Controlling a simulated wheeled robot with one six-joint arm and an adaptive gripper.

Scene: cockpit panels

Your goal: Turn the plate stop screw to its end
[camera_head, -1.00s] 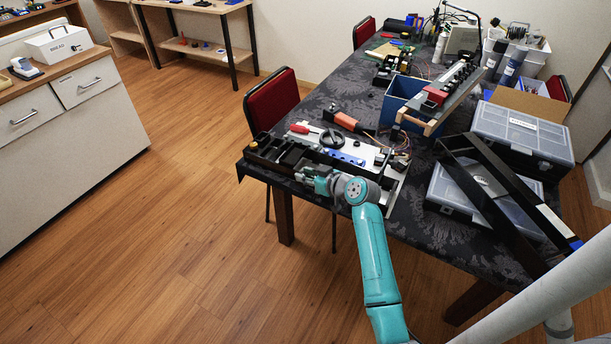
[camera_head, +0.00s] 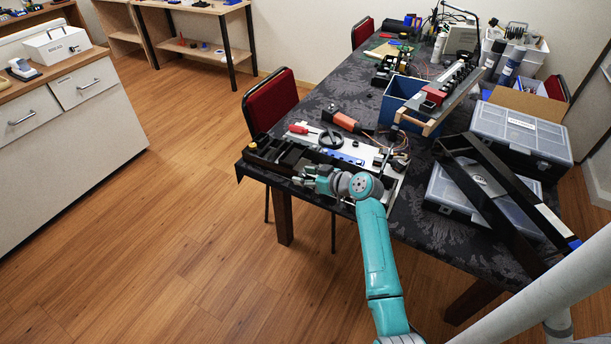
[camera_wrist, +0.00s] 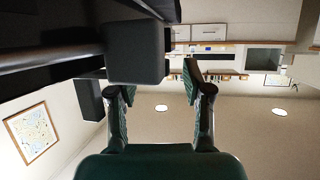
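The cockpit panel assembly (camera_head: 345,150) lies at the table's near left edge, with a light plate, a black wheel (camera_head: 331,139) and a black tray (camera_head: 262,153). My gripper (camera_head: 310,177) is at its front edge, low and pointing left. In the wrist view my gripper (camera_wrist: 158,85) has its two fingers well apart, with a dark block (camera_wrist: 137,52) just beyond the fingertips, mostly toward the left finger. I cannot tell whether the block is touched. I cannot make out the plate stop screw in either view.
A red-handled screwdriver (camera_head: 299,129) and an orange tool (camera_head: 344,121) lie behind the panel. A blue bin (camera_head: 397,108), an angled switch panel (camera_head: 447,92), grey cases (camera_head: 519,128) and a black frame (camera_head: 496,200) crowd the right. A red chair (camera_head: 271,103) stands behind the table's left end.

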